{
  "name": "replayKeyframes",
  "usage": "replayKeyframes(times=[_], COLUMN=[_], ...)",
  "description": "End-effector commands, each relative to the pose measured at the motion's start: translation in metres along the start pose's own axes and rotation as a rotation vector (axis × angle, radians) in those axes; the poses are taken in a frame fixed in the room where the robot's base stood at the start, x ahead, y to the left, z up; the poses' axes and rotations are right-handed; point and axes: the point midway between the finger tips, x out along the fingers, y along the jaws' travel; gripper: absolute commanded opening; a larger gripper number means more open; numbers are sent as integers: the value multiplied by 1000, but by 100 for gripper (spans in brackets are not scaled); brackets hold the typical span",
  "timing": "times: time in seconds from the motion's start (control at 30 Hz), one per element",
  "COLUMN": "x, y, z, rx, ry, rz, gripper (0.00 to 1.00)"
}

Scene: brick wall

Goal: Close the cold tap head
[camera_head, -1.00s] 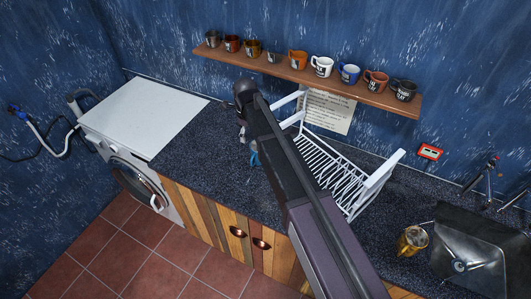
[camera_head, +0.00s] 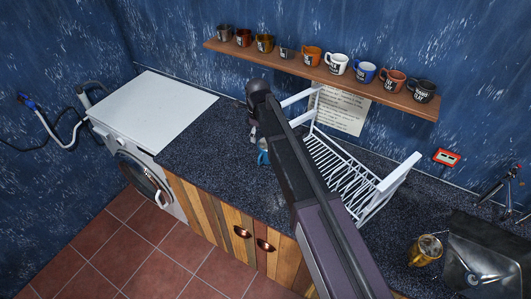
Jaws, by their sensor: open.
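A metal tap (camera_head: 498,187) with a small red part stands at the right edge of the head view, behind the sink; its further parts are cut off by the frame. A blue-headed tap (camera_head: 29,102) is on the left wall, with a light hose running from it. Which one carries the cold tap head cannot be told for certain. My arm crosses the middle of the view over the counter, far from both taps.
A metal sink (camera_head: 485,262) and an amber mug (camera_head: 425,250) are at lower right. A white dish rack (camera_head: 400,177) stands behind my arm. A shelf of several mugs (camera_head: 322,80) hangs above. A white washing machine (camera_head: 150,105) stands at left, with open tiled floor (camera_head: 110,250) in front.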

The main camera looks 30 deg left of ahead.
Motion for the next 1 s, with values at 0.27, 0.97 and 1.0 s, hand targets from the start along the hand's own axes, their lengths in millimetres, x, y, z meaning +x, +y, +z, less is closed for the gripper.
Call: replayKeyframes(times=[0.27,0.97,1.0], x=[25,76,78], y=[-2,-3,-3], z=[-2,-4,-4], rx=[3,5,5], ry=[0,0,0], rz=[0,0,0], gripper=[84,84,84])
